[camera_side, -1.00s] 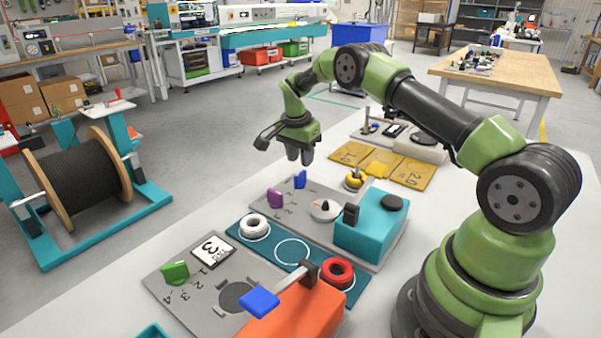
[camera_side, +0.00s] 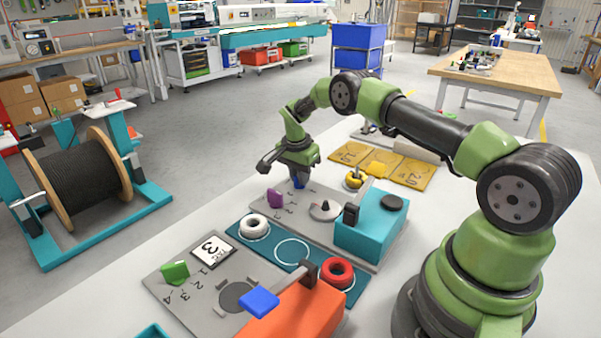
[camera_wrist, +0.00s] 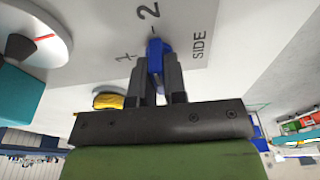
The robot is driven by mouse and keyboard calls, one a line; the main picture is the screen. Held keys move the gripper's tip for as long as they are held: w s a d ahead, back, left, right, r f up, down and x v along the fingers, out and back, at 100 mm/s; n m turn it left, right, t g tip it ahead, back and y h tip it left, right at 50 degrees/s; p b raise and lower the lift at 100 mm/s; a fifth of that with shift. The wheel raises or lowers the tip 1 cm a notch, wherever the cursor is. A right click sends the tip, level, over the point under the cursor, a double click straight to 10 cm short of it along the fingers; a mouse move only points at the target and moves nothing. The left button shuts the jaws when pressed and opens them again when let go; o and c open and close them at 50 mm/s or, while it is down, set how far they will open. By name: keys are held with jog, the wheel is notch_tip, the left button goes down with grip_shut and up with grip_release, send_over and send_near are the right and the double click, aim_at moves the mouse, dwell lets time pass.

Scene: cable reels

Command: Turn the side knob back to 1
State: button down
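The blue side knob (camera_wrist: 156,54) stands upright on the grey panel by the printed word SIDE, with the numbers 1 and 2 beside it. In the wrist view its far end lies toward the mark by the 2. My gripper (camera_wrist: 156,76) is down over the knob, one dark finger on each side. The fingers look very close to its faces, but I cannot tell whether they touch. In the side view my gripper (camera_side: 299,182) is low at the panel's back end, and the knob (camera_side: 299,183) is mostly hidden between the fingers.
A purple knob (camera_side: 276,198) stands close by on the same panel (camera_side: 258,211). A white dial with a red mark (camera_wrist: 37,37) and a teal block (camera_side: 366,228) are on it too. A yellow object (camera_wrist: 108,100) lies nearby. White and red rings sit on the teal board (camera_side: 266,257).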

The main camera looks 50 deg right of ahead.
jog(key=n, duration=0.5)
jog(key=shift+t, duration=0.4)
jog(key=n, duration=0.4)
jog(key=shift+n+t+y, duration=0.3)
jog(key=shift+n, duration=1.2)
jog(key=shift+n+y, duration=0.3)
jog(key=shift+n, duration=0.6)
jog(key=n, duration=0.4)
jog(key=shift+n+y, duration=0.3)
jog(key=c, duration=1.2)
grip_release()
